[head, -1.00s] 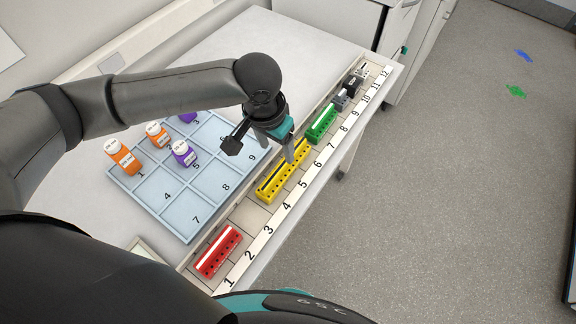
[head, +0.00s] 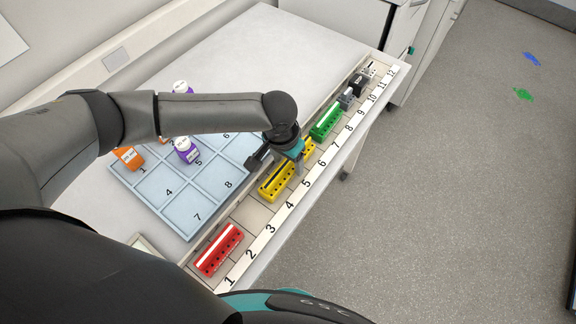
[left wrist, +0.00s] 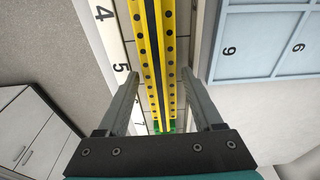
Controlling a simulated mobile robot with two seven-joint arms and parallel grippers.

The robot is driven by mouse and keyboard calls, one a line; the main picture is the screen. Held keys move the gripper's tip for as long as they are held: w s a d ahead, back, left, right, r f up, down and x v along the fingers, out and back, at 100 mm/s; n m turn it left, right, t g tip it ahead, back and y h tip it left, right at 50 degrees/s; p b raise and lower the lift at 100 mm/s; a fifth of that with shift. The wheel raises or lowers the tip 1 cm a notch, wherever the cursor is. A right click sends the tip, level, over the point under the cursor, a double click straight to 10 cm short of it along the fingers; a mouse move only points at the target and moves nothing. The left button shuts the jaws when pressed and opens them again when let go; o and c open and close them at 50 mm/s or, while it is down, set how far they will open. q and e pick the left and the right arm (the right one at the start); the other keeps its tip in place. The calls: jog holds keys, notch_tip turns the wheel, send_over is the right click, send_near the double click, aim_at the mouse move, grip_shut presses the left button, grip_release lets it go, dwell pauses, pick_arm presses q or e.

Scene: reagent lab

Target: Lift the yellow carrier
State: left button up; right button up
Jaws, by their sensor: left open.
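The yellow carrier (head: 275,186) lies in the numbered rail at about slots 4 to 6, between the red and green carriers. My left gripper (head: 297,172) is over its middle and hides part of it in the head view. In the left wrist view the yellow carrier (left wrist: 151,50) runs between the two spread fingers of my left gripper (left wrist: 161,85), with a gap on each side. The gripper is open and holds nothing. My right gripper is not in view.
A red carrier (head: 219,249) sits near slots 1 and 2, and a green carrier (head: 326,122) near slots 7 and 8. Small grey and black pieces (head: 356,86) are farther along. A blue tray (head: 170,214) with several bottles stands left of the rail.

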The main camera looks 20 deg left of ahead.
pick_arm(q)
jog(key=shift+c, duration=0.4)
grip_shut()
jog(key=shift+r, duration=0.2)
